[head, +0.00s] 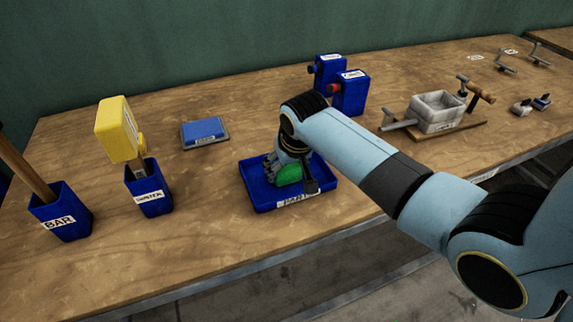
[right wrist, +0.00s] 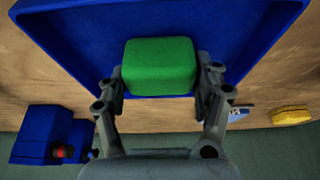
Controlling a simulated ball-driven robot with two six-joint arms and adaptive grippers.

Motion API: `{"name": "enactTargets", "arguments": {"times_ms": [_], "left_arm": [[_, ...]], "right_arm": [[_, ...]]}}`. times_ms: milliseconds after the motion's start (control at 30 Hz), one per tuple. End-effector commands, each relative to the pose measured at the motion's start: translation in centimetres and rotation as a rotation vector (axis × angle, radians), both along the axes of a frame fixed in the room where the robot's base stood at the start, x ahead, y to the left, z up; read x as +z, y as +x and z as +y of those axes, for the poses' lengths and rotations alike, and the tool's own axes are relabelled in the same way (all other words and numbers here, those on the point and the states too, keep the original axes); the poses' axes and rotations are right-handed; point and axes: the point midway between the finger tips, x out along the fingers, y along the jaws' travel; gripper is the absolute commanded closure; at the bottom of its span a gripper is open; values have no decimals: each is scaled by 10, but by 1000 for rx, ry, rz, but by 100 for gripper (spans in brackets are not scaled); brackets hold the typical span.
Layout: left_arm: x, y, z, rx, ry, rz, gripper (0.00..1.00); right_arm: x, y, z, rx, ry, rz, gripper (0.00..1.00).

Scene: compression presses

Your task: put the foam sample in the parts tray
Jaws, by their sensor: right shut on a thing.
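The foam sample is a green block with rounded edges (right wrist: 160,66), and it also shows partly in the head view (head: 289,175). My right gripper (right wrist: 160,75) is shut on it, one finger on each side. In the head view the right gripper (head: 286,172) points down over the blue parts tray (head: 262,203), with the green block inside the tray's outline. The tray also fills the top of the right wrist view (right wrist: 75,35). I cannot tell whether the block touches the tray floor. My left gripper is in neither view.
Two blue boxes (head: 351,92) stand behind the tray. A blue pad (head: 204,131) lies to its left. Blue holders labelled BAR (head: 60,212) and another with a yellow tool (head: 118,130) stand farther left. A grey box fixture (head: 437,112) is at the right.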

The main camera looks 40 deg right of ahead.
Motion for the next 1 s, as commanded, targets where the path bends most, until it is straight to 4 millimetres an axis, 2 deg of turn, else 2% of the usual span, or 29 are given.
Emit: {"name": "enactTargets", "arguments": {"times_ms": [33,200,567,667,1000], "left_arm": [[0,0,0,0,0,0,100],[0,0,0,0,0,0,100],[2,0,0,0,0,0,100],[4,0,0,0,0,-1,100],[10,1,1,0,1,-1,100]], "right_arm": [[-1,0,0,0,0,0,30],[0,0,0,0,0,0,9],[6,-1,0,0,0,-1,9],[19,-5,1,0,0,-3,9],[88,-34,8,-1,1,-2,9]]}}
